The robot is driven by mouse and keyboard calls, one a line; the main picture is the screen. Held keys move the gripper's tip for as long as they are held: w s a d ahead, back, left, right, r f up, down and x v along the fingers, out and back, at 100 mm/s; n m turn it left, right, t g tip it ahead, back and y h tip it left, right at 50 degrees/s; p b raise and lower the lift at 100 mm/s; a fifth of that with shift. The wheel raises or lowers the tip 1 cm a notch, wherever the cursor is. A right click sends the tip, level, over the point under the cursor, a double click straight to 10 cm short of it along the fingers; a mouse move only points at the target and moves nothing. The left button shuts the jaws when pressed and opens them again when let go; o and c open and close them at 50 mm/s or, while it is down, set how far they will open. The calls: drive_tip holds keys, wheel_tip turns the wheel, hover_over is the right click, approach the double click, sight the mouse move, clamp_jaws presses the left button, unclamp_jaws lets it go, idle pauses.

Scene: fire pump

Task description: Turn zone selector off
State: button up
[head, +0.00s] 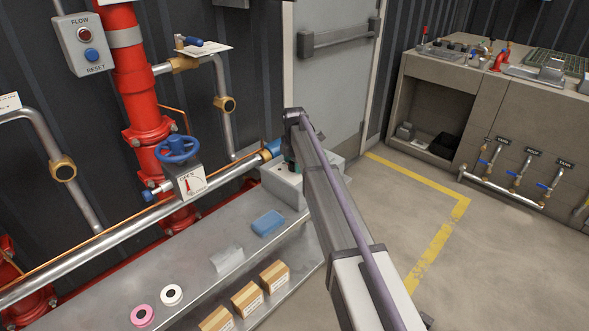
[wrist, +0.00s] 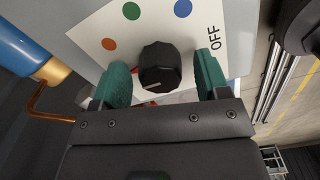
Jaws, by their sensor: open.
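In the wrist view, the zone selector is a black knob (wrist: 158,68) on a white plate (wrist: 75,62) with orange, green and blue dots and a red one partly hidden. The word OFF (wrist: 215,38) is printed at the plate's right. A pale pointer line on the knob slants and does not point at OFF. My gripper (wrist: 162,80) has green fingers, open, one on each side of the knob with visible gaps. In the head view, my arm hides most of my gripper and the knob; the grey selector box (head: 281,184) shows in part.
A blue-and-brass pipe end (wrist: 38,62) lies close left of the plate.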

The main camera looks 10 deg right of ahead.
drive_tip(key=shift+r, duration=0.1)
drive_tip(key=c, duration=0.9)
drive_tip(key=shift+c, duration=0.2)
